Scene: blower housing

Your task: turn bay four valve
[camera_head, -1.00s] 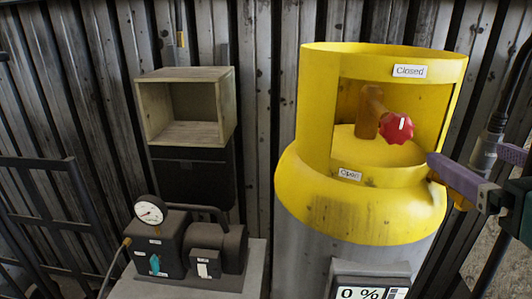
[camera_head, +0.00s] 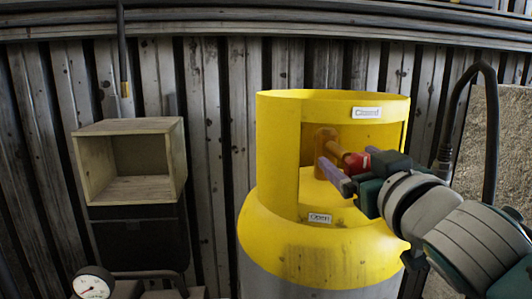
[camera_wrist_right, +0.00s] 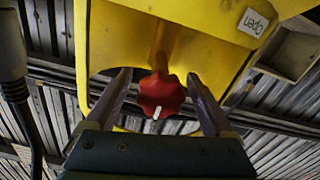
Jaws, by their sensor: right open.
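The red valve knob (camera_head: 355,162) sits on an orange stem (camera_head: 326,142) inside the opening of the yellow cylinder collar (camera_head: 275,150). In the right wrist view the knob (camera_wrist_right: 161,95) has a white mark on its lower edge. A "Closed" label (camera_head: 367,113) is above the opening and an "Open" label (camera_head: 319,218) below it. My right gripper (camera_head: 346,168) is open at the opening, with its purple fingers on either side of the knob. In the wrist view the gripper (camera_wrist_right: 160,85) shows gaps between both fingers and the knob. My left gripper is out of view.
A wooden box (camera_head: 180,160), open at the front, hangs on the corrugated wall left of the cylinder. A pressure gauge (camera_head: 93,284) stands at the lower left. A dark hose (camera_head: 452,110) curves down right of the cylinder.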

